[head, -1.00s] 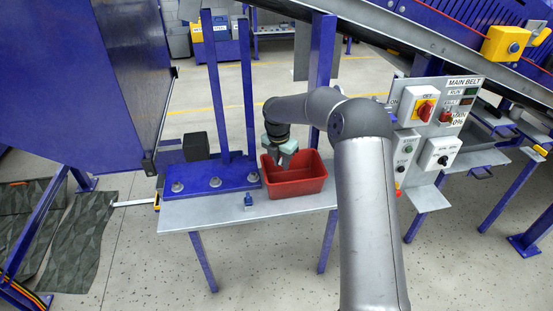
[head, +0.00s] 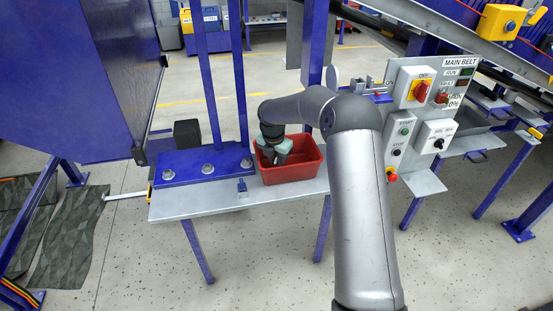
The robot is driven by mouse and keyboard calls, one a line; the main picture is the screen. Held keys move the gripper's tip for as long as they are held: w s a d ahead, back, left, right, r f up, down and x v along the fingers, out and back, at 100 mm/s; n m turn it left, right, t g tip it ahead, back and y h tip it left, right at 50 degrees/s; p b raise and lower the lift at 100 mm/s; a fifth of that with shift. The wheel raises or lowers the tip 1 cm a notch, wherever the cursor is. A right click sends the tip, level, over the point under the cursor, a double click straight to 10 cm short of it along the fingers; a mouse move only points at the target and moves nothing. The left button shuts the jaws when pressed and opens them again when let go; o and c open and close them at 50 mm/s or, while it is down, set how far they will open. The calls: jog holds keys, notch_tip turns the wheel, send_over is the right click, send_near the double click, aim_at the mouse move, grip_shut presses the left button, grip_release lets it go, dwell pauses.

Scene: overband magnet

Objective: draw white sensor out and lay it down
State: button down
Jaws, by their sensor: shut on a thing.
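My gripper (head: 270,160) points down into the left part of the red bin (head: 305,170), with its fingertips below the bin's rim. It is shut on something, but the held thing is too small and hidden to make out. I cannot pick out the white sensor for certain in the head view. The red bin sits on the grey bench (head: 215,205), right of the blue base plate.
A blue base plate (head: 170,172) with bolts and two blue posts stands left of the bin. A black block (head: 187,133) is behind it. A small blue item (head: 242,186) lies on the bench front. A control panel (head: 412,105) stands right of my arm.

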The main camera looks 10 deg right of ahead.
jog(key=shift+f, duration=0.1)
jog(key=c, duration=1.1)
grip_release()
jog(key=shift+c, duration=0.2)
notch_tip(320, 180, up, 17)
jog(key=s+a+b, duration=0.1)
jog(key=b, duration=0.1)
jog(key=shift+s+a+b, duration=0.35)
jog(key=shift+s, duration=0.05)
